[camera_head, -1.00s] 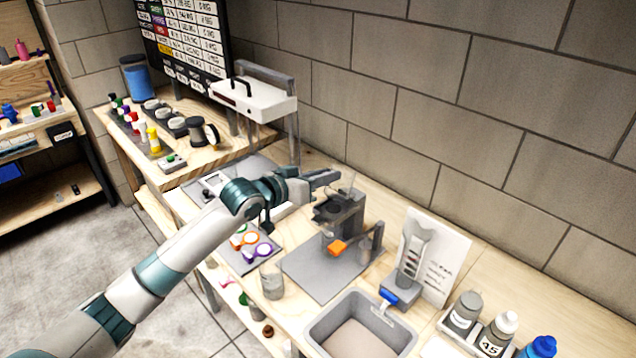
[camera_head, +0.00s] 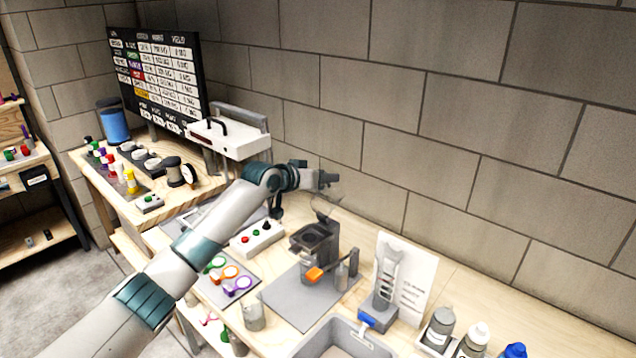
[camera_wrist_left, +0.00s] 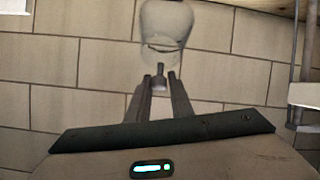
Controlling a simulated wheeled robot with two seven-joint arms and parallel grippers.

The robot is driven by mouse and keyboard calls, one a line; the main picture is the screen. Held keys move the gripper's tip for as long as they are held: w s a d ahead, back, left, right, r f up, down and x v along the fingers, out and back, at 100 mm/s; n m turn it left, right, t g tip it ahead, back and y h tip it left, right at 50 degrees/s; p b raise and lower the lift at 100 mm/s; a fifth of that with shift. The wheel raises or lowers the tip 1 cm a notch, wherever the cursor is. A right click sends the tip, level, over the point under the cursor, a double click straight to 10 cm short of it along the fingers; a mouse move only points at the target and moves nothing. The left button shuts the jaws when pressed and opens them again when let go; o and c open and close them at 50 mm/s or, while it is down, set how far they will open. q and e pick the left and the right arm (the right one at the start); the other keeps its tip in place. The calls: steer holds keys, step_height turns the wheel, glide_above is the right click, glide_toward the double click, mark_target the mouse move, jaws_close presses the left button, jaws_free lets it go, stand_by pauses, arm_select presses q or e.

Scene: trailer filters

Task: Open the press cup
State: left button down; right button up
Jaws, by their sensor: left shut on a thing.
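The press (camera_head: 316,240) is a dark grey device with an orange tab (camera_head: 314,273), standing on a grey mat (camera_head: 290,302). Its square dark cup shows an open top. My left gripper (camera_head: 329,180) is above and behind the press, near the wall. In the left wrist view its fingers (camera_wrist_left: 160,82) are shut on the small stem of a clear, rounded lid (camera_wrist_left: 165,25). The lid also shows faintly in the head view (camera_head: 326,207), hanging between the gripper and the press, apart from the cup. My right gripper is out of view.
A control box with coloured buttons (camera_head: 257,238) and coloured rings (camera_head: 231,272) are left of the press. A grey stand (camera_head: 383,285) and bottles (camera_head: 438,328) are right. A grey bin (camera_head: 345,338) is in front. The brick wall is close behind.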

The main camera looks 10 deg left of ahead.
arm_select(q)
steer(key=shift+w+d+r, duration=0.2)
steer(key=shift+w+d, duration=0.1)
steer(key=shift+d, duration=0.15)
steer(key=shift+w+d+f+g+y+p, duration=0.3)
steer(key=shift+w+d+g, duration=0.1)
steer(key=shift+w+g, duration=0.3)
steer(key=shift+w+d+f+g+y, duration=0.3)
steer(key=shift+w+d+f+g, duration=0.1)
steer(key=shift+w+f+g, duration=0.1)
steer(key=shift+f, duration=0.2)
steer(key=c, duration=1.7)
jaws_free()
steer(key=shift+d, duration=0.1)
steer(key=shift+o, duration=0.2)
steer(key=shift+w, duration=0.15)
steer(key=shift+r, duration=0.2)
